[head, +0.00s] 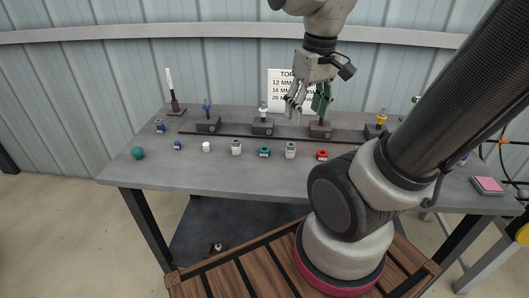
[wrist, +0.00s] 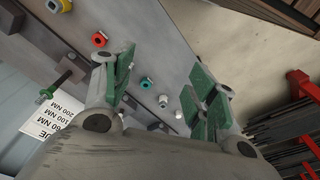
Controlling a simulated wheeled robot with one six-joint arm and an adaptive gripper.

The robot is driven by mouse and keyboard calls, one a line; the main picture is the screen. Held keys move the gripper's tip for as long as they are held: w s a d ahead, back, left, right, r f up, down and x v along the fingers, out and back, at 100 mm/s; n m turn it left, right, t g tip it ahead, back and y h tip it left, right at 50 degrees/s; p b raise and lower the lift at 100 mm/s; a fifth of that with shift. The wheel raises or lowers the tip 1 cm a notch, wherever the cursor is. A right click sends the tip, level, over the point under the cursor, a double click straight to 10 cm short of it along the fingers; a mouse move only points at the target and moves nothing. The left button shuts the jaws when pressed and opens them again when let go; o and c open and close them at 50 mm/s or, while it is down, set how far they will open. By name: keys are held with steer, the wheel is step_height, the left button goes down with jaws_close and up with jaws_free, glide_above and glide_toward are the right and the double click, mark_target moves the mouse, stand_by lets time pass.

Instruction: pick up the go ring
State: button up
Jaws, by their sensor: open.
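Two ring-like parts stand in the front row on the grey table. A green ring (head: 265,152) is near the middle, and a red ring (head: 322,155) is to its right. No go marking is readable on either. In the wrist view, the green ring (wrist: 147,82) shows between my finger pads, farther off, and the red ring (wrist: 100,39) lies left of the left finger. My gripper (head: 308,100) is open and empty, with green pads. It hangs above the back part of the table. In the wrist view, my gripper (wrist: 164,92) is spread wide.
Grey nut-like parts (head: 290,150) and (head: 236,147) flank the green ring closely. A white part (head: 206,146) and a green ball (head: 138,153) are farther left. Blocks with upright bolts (head: 263,126) line the back. A torque sign (head: 283,88) stands behind.

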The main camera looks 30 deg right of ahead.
steer(key=w+f+m+g, duration=0.2)
steer(key=w+f+m, duration=0.1)
steer(key=w+f, duration=0.4)
steer(key=m, duration=1.3)
glide_above(262, 147)
steer(key=s+a, duration=0.1)
steer(key=s, duration=0.1)
step_height(262, 147, down, 9)
steer(key=shift+w, duration=0.1)
steer(key=shift+w+m+t, duration=0.3)
steer(key=shift+m, duration=0.3)
steer(key=shift+w+m, duration=0.15)
steer(key=shift+m, duration=0.65)
steer(key=f, duration=0.7)
steer(key=shift+d+f, duration=0.3)
steer(key=shift+f, duration=0.1)
steer(key=c, duration=1)
